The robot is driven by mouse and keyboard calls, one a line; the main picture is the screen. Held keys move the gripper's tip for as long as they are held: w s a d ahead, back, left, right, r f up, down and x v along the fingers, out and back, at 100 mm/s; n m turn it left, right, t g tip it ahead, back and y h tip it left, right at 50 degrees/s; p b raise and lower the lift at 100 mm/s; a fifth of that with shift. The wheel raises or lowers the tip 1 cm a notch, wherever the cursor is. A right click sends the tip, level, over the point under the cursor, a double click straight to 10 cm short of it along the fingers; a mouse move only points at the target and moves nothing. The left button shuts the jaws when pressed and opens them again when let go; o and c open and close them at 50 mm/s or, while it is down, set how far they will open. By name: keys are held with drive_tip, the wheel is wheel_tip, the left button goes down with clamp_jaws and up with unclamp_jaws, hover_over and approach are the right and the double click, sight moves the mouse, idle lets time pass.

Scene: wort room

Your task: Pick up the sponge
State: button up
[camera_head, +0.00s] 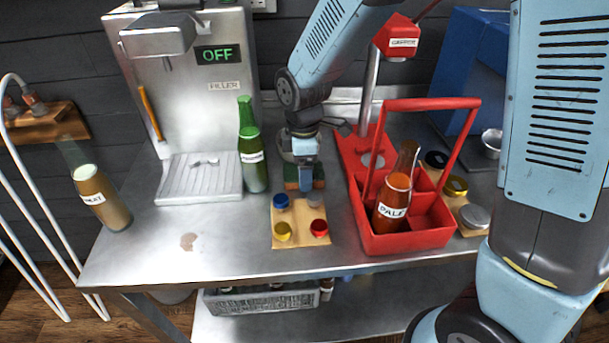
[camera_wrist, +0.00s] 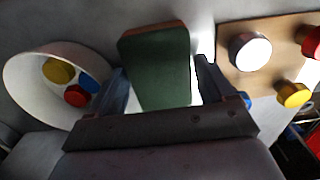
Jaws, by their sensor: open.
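The sponge (camera_wrist: 158,70) is a dark green block with a reddish-brown layer along its far edge. It lies on the metal bench and shows in the head view (camera_head: 291,184) just behind the wooden board of caps, partly hidden by my gripper. My gripper (camera_head: 305,183) points down over the sponge with its jaws open. In the wrist view the two fingers (camera_wrist: 160,84) stand on either side of the sponge's near part, with a bright gap at the right finger. I cannot tell whether the left finger touches it.
A wooden board (camera_head: 299,240) with several coloured caps lies in front. A white bowl (camera_wrist: 22,82) with coloured caps is beside the left finger. A green bottle (camera_head: 250,160) and the filler (camera_head: 225,118) stand left. A red carrier (camera_head: 408,242) with a PALE bottle (camera_head: 392,204) stands right.

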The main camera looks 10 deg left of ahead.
drive_tip(key=shift+f, duration=0.3)
drive_tip(key=shift+c, duration=0.3)
drive_tip(key=c, duration=0.7)
wheel_tip(320, 180, up, 10)
drive_tip(key=shift+r, duration=0.1)
drive_tip(key=o, duration=0.5)
drive_tip(key=c, duration=0.4)
drive_tip(key=shift+d, duration=0.1)
